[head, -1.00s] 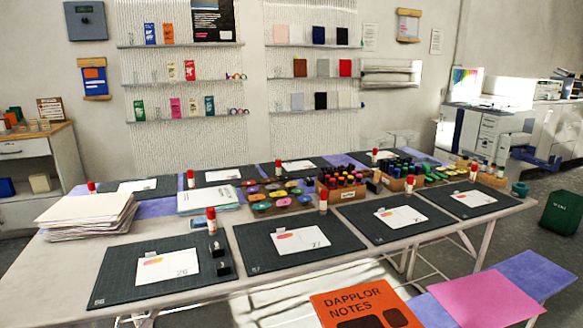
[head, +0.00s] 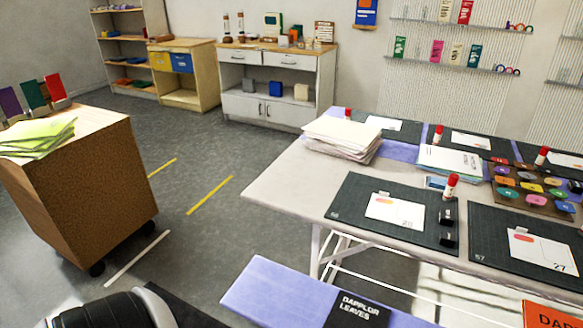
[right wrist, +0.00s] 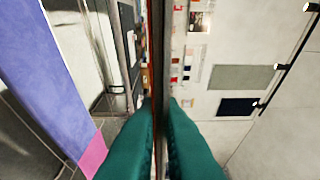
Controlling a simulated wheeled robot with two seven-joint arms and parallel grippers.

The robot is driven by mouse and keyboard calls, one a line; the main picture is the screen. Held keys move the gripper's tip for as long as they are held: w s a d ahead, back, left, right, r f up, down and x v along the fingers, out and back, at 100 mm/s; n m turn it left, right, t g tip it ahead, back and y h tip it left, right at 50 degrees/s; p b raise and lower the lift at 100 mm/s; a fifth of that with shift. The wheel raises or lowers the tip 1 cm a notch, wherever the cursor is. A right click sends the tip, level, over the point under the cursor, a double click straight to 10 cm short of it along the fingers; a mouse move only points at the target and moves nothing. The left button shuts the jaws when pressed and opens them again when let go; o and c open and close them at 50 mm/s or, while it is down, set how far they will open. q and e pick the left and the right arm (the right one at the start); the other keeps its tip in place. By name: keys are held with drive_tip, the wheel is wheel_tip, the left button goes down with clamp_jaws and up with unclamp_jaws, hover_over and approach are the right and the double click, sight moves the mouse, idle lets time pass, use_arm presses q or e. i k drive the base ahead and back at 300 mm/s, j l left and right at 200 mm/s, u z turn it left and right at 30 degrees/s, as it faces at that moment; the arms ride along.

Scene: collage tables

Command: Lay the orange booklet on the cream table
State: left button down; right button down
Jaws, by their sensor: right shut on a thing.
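The orange booklet (head: 550,315), with black lettering, shows at the bottom right corner of the head view, mostly cut off. In the right wrist view, the teal fingers of my right gripper (right wrist: 160,108) are shut on a thin upright thing seen edge-on, which I take to be the orange booklet (right wrist: 157,50). A long pale, cream-coloured table (head: 290,190) with white legs stands at the right of the head view, the only table I see that fits. My left gripper is not in view.
Dark mats (head: 352,185) with cards, a paper stack (head: 340,140) and glue sticks (head: 450,187) crowd the table. Its left end is bare. A lavender bench (head: 262,290) with a black booklet (head: 357,312) is in front. A brown cabinet (head: 75,190) stands left; floor between is clear.

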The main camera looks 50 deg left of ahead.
sight(296, 183)
drive_tip(key=j, duration=2.35)
drive_tip(key=i+j, duration=0.25)
drive_tip(key=j, duration=0.15)
drive_tip(key=i+j, duration=0.25)
drive_tip(key=j, duration=0.15)
drive_tip(key=i+j, duration=0.25)
drive_tip(key=j, duration=0.1)
